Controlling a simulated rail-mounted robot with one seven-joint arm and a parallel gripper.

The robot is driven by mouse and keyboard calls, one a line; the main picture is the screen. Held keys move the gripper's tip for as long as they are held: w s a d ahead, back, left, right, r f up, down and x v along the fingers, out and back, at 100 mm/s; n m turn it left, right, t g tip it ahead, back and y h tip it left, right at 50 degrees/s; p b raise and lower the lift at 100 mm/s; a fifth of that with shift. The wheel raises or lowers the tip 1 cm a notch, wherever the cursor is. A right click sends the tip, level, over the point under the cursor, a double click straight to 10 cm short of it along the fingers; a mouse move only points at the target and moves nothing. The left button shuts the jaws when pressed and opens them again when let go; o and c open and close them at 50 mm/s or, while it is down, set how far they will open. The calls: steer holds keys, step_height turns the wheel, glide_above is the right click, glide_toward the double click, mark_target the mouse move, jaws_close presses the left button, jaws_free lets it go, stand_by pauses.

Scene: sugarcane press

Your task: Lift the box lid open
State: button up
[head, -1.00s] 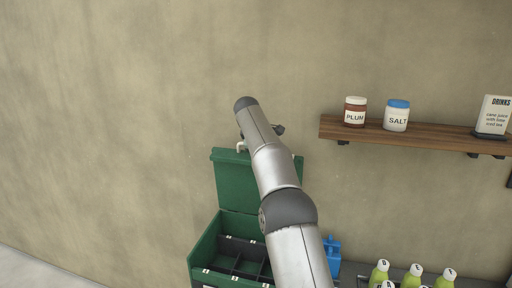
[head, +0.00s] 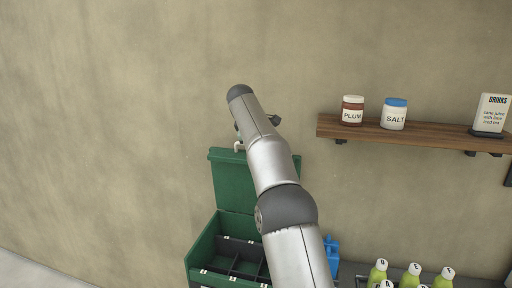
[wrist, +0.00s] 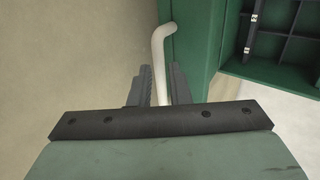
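The green box (head: 205,245) stands low in the head view, with its lid (head: 232,185) raised and standing upright at the back. A white bent handle (head: 239,147) sticks out at the lid's top edge; in the wrist view the handle (wrist: 159,50) runs down between my fingers. My gripper (wrist: 160,78) has one dark finger on each side of the handle, close together. The right finger looks very near it or touching; a firm grip cannot be told. In the head view my arm hides most of the gripper and part of the lid.
The box interior has dark compartments (wrist: 285,45). A blue container (head: 331,250) stands right of the box, and several green bottles (head: 412,275) stand at the lower right. A wooden shelf (head: 420,134) holds a plum jar (head: 352,111), a salt jar (head: 394,114) and a drinks sign (head: 491,114).

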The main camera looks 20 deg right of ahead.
steer(key=v, duration=1.3)
steer(key=s+a+f+m+g+y+b, duration=0.1)
steer(key=s+f+m, duration=0.3)
steer(key=s+f, duration=0.7)
steer(key=s+a+f+m+g+y+b, duration=0.1)
steer(key=s+f+m+g, duration=0.2)
steer(key=s+f, duration=0.9)
steer(key=s+a+f+m+g+y+b, duration=0.1)
steer(key=s+f+m, duration=0.4)
steer(key=s+f, duration=0.7)
steer(key=s+g+y, duration=0.1)
steer(key=s, duration=0.9)
steer(key=shift+a, duration=0.2)
steer(key=shift+s+r, duration=0.1)
